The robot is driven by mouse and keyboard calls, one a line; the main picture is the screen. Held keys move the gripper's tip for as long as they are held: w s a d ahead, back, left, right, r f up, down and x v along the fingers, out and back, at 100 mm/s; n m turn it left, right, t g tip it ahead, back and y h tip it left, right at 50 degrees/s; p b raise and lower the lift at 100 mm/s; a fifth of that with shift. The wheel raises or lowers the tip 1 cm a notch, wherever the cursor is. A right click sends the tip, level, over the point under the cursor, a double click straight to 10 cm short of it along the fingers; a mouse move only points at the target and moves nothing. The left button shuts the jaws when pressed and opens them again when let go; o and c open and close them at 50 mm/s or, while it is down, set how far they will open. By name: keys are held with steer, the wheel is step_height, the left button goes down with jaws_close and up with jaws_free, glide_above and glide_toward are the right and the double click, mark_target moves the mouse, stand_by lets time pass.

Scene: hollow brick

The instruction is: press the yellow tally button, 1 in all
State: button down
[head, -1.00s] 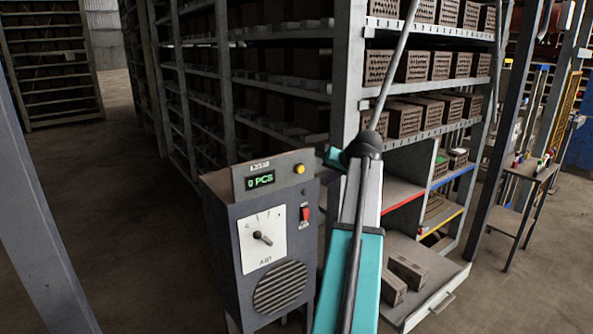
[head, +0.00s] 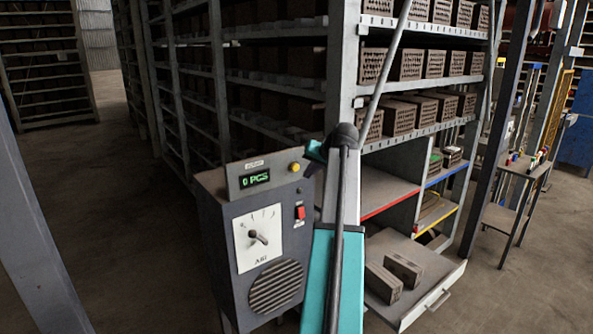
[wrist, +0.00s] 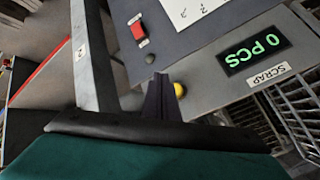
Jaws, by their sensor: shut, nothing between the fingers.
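The yellow tally button (head: 294,167) sits on the sloped top panel of a grey control box (head: 215,215), right of a green display (head: 255,180) reading "0 PCS". In the wrist view the button (wrist: 179,89) shows just right of my gripper's fingertips (wrist: 160,76), partly hidden by them. My gripper is shut and empty. The wrist view does not show clearly whether the fingers touch the button or panel. In the head view my gripper's teal body (head: 315,151) is just right of the button, and its fingers are hard to make out.
The box also carries a red switch (head: 300,213), a dial (head: 257,237) and a round speaker grille (head: 277,286). A brick rack (head: 345,60) stands close behind. A drawer (head: 432,300) with two bricks is at lower right. The floor at left is clear.

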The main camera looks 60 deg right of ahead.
steer(key=shift+w+d, duration=0.25)
steer(key=shift+w, duration=0.45)
steer(key=shift+w+d, duration=0.25)
steer(key=shift+w, duration=0.45)
steer(key=shift+w, duration=0.25)
stand_by(1.0)
steer(key=shift+w+d, duration=0.1)
steer(key=shift+w, duration=0.15)
steer(key=shift+w+d, duration=0.2)
steer(key=shift+w, duration=0.25)
stand_by(1.2)
steer(key=shift+s, duration=0.1)
stand_by(0.4)
steer(key=shift+s+a, duration=0.3)
steer(key=shift+s, duration=0.5)
steer(key=shift+s, duration=0.1)
steer(key=s, duration=0.1)
steer(key=s+a, duration=0.1)
steer(key=s, duration=0.1)
steer(key=s+p, duration=0.1)
steer(key=shift+s+a, duration=0.25)
steer(key=shift+a, duration=0.05)
